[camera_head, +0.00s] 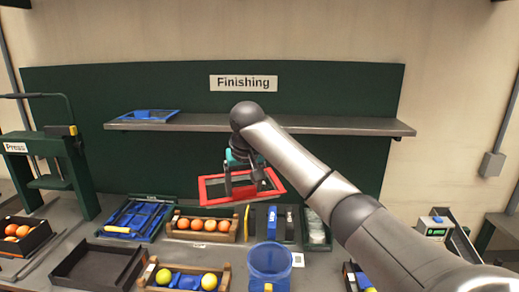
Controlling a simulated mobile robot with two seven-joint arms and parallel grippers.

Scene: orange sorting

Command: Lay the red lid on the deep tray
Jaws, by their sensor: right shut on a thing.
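The red lid (212,198), a rectangular red frame around a see-through middle with a red raised handle, is in the air before the green back panel, slightly tilted. My right gripper (243,178) is shut on the lid from above; my own arm and wrist hide part of the grip. A black open tray (98,266) lies empty at the front left of the bench, apart from the lid. I cannot tell for sure that it is the deep tray. My left gripper is not in view.
Below the lid stand a wooden crate of oranges (202,236) and dark upright holders. A blue transparent container (269,263) and another wooden crate (228,277) are in front. A blue tray of tools (136,218) lies left. A grey shelf (330,127) spans the panel above.

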